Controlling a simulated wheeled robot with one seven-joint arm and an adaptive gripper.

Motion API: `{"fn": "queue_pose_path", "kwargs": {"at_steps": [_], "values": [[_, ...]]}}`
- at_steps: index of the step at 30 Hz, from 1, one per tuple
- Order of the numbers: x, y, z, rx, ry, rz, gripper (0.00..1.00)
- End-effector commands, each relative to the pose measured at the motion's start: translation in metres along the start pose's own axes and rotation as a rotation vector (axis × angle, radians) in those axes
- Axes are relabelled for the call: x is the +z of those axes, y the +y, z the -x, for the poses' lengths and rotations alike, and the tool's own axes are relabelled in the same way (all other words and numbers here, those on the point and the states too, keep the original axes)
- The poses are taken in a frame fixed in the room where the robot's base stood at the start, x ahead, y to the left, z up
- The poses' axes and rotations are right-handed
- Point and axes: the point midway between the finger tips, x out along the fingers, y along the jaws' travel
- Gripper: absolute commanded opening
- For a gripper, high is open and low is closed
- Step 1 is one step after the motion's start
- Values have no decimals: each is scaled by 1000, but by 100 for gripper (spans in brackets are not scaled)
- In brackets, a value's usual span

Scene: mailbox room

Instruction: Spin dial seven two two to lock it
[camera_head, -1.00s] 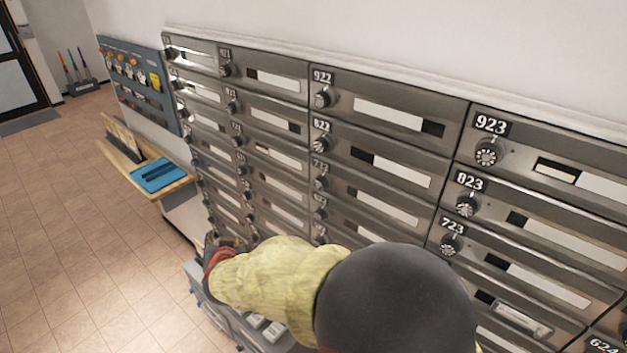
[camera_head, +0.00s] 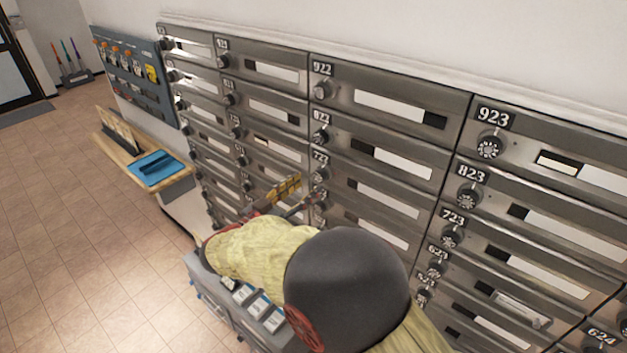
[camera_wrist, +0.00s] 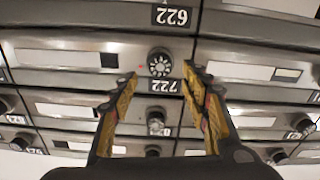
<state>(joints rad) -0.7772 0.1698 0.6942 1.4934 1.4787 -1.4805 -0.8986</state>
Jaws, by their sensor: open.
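The dial of box 722 (camera_wrist: 159,62) is a round knob with light marks, just above its 722 label (camera_wrist: 158,86) in the wrist view, which is upside down. My gripper (camera_wrist: 159,72) is open and empty, its yellow-lined fingers spread to either side of the dial's line, tips near the label. I cannot tell whether a finger touches the dial. In the head view the 722 dial (camera_head: 319,174) sits in the third column, with my gripper (camera_head: 309,188) close beside and below it. The way the dial is turned is too small to read.
The 822 dial (camera_wrist: 156,122) lies between my fingers, closer to the palm. The 622 label (camera_wrist: 171,16) is beyond my fingertips. A wooden shelf with a blue tray (camera_head: 160,168) and a grey cart (camera_head: 232,308) stand left. The floor at left is clear.

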Motion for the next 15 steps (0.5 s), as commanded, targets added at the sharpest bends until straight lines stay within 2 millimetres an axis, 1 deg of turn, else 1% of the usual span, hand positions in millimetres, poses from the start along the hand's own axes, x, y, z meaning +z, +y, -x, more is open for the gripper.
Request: {"fn": "queue_pose_path", "kwargs": {"at_steps": [1, 3, 6, 10, 15], "values": [[0, 0, -9, 2, 0, -1, 46], [0, 1, -20, 2, -1, -1, 46], [0, 0, -31, 0, 0, -1, 46], [0, 0, -40, -1, -1, -1, 46], [0, -1, -42, -2, -1, -1, 46]]}}
